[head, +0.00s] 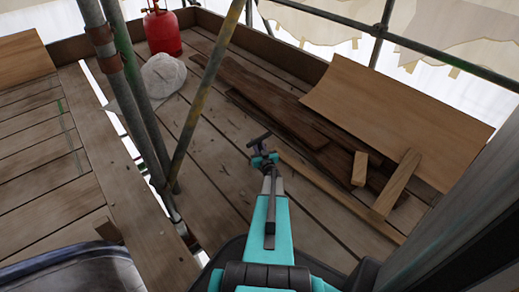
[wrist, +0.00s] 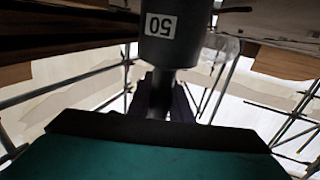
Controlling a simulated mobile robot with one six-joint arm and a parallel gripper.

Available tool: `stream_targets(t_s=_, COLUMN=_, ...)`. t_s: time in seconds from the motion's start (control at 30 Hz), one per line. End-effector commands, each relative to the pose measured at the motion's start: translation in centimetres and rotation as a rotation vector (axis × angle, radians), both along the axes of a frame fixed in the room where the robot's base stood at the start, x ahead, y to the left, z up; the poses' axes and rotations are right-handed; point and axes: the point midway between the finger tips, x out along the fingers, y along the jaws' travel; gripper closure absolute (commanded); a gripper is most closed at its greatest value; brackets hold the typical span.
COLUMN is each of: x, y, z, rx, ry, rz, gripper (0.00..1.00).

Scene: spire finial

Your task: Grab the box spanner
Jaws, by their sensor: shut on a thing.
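The box spanner (head: 259,141) is a dark tool with a short crossbar at its top, seen in the head view at the end of my teal arm. My gripper (head: 265,159) is shut on it and holds it above the plank deck. In the wrist view the box spanner (wrist: 172,22) is a dark, thick cylinder with a white label reading 50 upside down, narrowing to a thinner shaft.
Scaffold poles (head: 203,95) stand left of my arm. A red gas bottle (head: 162,32) and a whitish sack (head: 162,75) are at the back left. Dark boards (head: 275,100), a plywood sheet (head: 390,115) and wood offcuts (head: 397,184) lie to the right. Bare planks (head: 225,150) surround my gripper.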

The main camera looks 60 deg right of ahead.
Motion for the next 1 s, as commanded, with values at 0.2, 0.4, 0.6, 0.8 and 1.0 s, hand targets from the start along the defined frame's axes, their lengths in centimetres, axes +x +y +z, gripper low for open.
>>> stream_targets(t_s=0.2, x=0.0, y=0.0, z=0.1, rx=-0.001, ry=-0.002, rz=0.001, gripper=1.0)
stream_targets(t_s=0.4, x=0.0, y=0.0, z=0.3, rx=-0.001, ry=-0.002, rz=0.001, gripper=1.0)
stream_targets(t_s=0.6, x=0.0, y=0.0, z=1.4, rx=-0.002, ry=-0.001, rz=0.001, gripper=1.0)
stream_targets(t_s=0.8, x=0.0, y=0.0, z=3.4, rx=-0.002, ry=-0.001, rz=0.001, gripper=1.0)
stream_targets(t_s=1.0, x=-2.2, y=2.0, z=4.3, rx=0.002, ry=0.001, rz=-0.001, gripper=1.0)
